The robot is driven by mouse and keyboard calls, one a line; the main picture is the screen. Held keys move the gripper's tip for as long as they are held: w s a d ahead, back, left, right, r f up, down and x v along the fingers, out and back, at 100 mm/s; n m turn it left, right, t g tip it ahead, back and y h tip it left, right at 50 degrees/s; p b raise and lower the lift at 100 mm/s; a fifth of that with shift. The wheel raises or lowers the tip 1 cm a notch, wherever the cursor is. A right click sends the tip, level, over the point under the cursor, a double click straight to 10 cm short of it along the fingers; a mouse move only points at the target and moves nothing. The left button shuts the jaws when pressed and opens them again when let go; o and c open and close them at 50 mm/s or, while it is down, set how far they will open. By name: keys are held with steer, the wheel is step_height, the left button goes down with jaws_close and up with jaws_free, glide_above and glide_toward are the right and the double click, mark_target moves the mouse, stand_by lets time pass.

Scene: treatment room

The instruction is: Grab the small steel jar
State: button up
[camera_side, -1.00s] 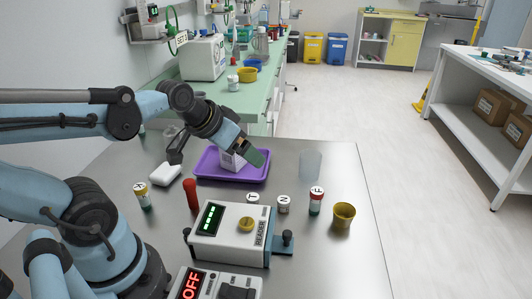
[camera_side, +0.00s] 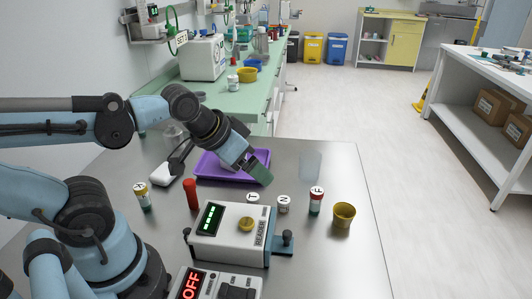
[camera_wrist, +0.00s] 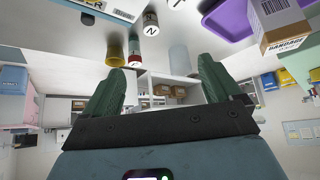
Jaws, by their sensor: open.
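My gripper (camera_side: 258,172) is open and empty above the right part of the purple tray in the side view. Its two green fingers stand wide apart in the wrist view (camera_wrist: 162,66), with nothing between them. No jar is plainly steel. A small grey jar with an N on its lid (camera_side: 283,204) stands upright on the metal table, in front of and to the right of the gripper. In the wrist view the N jar (camera_wrist: 150,24) is at the top, beyond the fingers. A lid marked T (camera_side: 252,197) shows beside it; its body is mostly hidden behind the reader.
The purple tray (camera_side: 204,168) lies under my arm; a bandage box (camera_wrist: 283,18) is on it. A red-ringed F vial (camera_side: 316,203), yellow cup (camera_side: 343,215) and translucent cup (camera_side: 310,166) stand right. The reader (camera_side: 230,240) is in front. The table's far right is clear.

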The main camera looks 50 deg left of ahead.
steer(key=shift+o, duration=0.5)
